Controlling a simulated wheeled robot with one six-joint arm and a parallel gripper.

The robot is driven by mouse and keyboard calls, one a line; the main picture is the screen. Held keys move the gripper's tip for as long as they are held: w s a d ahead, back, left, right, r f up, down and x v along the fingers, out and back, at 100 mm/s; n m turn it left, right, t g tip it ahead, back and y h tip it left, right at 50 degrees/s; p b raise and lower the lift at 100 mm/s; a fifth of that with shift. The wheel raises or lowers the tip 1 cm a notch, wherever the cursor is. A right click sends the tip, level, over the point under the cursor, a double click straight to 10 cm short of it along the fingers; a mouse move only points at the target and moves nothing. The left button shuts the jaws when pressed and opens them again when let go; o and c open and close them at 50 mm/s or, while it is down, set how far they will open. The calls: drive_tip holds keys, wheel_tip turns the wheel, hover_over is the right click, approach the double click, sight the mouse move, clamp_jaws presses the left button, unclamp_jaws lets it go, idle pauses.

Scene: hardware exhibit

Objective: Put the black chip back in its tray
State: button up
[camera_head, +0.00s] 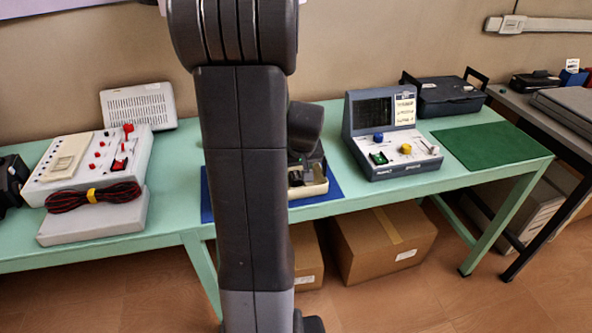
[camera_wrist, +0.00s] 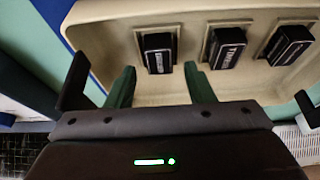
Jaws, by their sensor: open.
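A cream tray (camera_head: 318,187) stands on a blue mat, partly hidden behind my arm in the head view. In the wrist view, the tray (camera_wrist: 110,12) holds several raised holders with black chips: a left chip (camera_wrist: 158,61), a middle chip (camera_wrist: 228,48) and a right chip (camera_wrist: 290,45). White lettering marks their faces. My gripper (camera_wrist: 160,75) is open over the tray's near side, with its two dark green fingers apart. The left chip shows between and just beyond the fingertips. I see nothing held. Contact with the chip cannot be told.
A grey-blue tester (camera_head: 388,140) stands right of the tray, with a green socket (camera_head: 378,158) on its front. A dark green mat (camera_head: 485,147) lies farther right. A white panel with red knobs (camera_head: 95,165) and coiled cables (camera_head: 93,196) lie left. Boxes (camera_head: 385,240) sit below.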

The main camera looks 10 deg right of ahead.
drive_tip(key=v, duration=1)
drive_tip(key=shift+r+p, duration=0.3)
drive_tip(key=shift+p, duration=0.15)
drive_tip(key=shift+s, duration=0.15)
